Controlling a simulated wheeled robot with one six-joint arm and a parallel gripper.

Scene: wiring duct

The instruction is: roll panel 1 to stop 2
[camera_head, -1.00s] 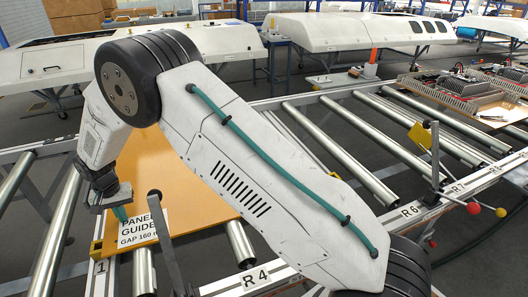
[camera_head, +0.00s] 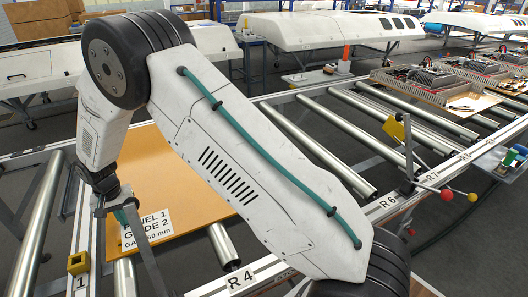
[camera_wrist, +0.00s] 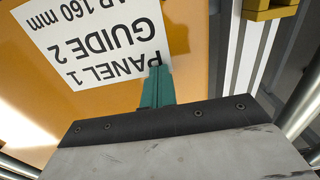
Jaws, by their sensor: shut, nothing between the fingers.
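Panel 1 (camera_head: 185,195) is a flat orange board lying on the rollers, with a white label (camera_head: 148,229) reading PANEL 1, GUIDE 2, GAP 160 mm. My gripper (camera_head: 124,214) is shut and empty, at the panel's near left edge. In the wrist view its teal fingers (camera_wrist: 157,88) overlap the label's edge; I cannot tell whether they touch the panel. A yellow block (camera_head: 78,263) stands on the rail left of the panel, apart from it. A yellow plate (camera_head: 393,128) on a post stands farther right, near R6; no number is readable on it. My arm hides the panel's right part.
Bare rollers (camera_head: 340,140) run between the panel and the yellow plate. A lever with a red ball (camera_head: 446,195) sticks out near R7. Trays of parts (camera_head: 430,82) stand at the back right. The near rail (camera_head: 345,222) carries R-number labels.

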